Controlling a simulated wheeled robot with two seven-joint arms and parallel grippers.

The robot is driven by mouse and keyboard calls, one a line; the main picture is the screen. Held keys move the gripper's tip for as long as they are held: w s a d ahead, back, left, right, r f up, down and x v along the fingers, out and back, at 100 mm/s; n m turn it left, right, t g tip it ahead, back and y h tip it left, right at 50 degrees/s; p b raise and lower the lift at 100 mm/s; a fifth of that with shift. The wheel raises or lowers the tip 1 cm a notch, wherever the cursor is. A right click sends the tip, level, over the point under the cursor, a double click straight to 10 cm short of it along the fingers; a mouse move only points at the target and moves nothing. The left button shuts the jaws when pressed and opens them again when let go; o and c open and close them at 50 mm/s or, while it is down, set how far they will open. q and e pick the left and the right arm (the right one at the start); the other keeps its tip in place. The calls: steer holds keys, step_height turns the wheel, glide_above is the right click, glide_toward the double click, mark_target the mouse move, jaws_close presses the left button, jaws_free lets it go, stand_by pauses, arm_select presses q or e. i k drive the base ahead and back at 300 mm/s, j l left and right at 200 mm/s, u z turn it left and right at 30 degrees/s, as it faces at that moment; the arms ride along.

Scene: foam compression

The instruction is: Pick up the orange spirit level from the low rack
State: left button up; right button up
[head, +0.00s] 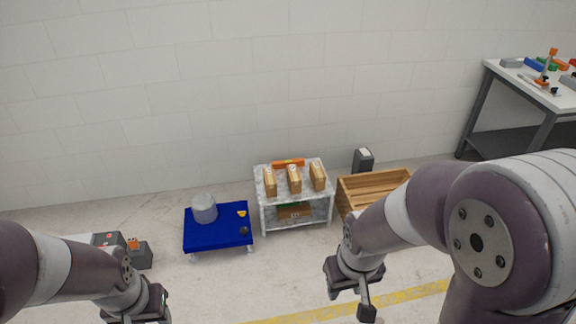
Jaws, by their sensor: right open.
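The orange spirit level (288,163) lies on the top of the low rack (263,209), along its back edge by the wall. Several upright tan boxes (294,179) stand in front of it and hide part of it. My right gripper (352,300) is open and empty, pointing down over the floor, in front of the rack and to its right. My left gripper (140,315) is at the bottom edge, far from the rack, and its fingers are cut off by the frame.
A blue cart (218,236) with a grey rounded object (204,208) stands left of the rack. A wooden crate (372,187) and a dark box (363,160) stand right of it. A workbench (520,92) with tools is at the far right. The floor before the rack is clear.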

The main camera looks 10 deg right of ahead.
mark_target(278, 164)
steer(key=i+l+z, duration=0.2)
steer(key=i+l, duration=0.2)
steer(key=i, duration=0.6)
steer(key=i+l+z, duration=0.15)
steer(key=i, duration=0.85)
steer(key=i+l+z, duration=0.2)
steer(key=i, duration=0.85)
